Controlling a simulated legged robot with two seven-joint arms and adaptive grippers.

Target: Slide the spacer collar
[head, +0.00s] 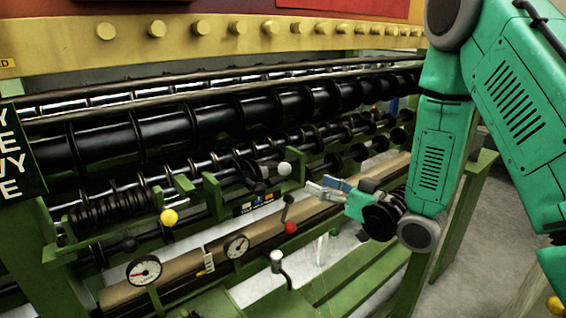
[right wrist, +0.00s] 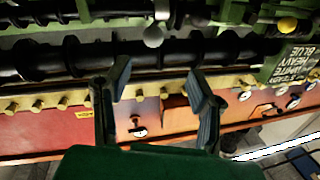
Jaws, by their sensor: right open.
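Several black collars and discs (head: 251,170) sit along the dark shafts of a green machine. I cannot tell which of them is the spacer collar. My right gripper (head: 322,189) is in front of the shafts, right of the middle of the head view, with its fingers pointing left toward the machine. In the right wrist view the gripper (right wrist: 160,86) has its two fingers spread wide, with nothing between them. A black shaft with collars (right wrist: 72,57) runs across behind the fingers. My left gripper is not in view.
A pale ball knob (head: 284,169) stands close to the right gripper; a grey one shows in the right wrist view (right wrist: 153,36). A red knob (head: 291,228), a yellow knob (head: 169,217) and dial gauges (head: 144,270) line the front. Bare floor (head: 480,235) lies at right.

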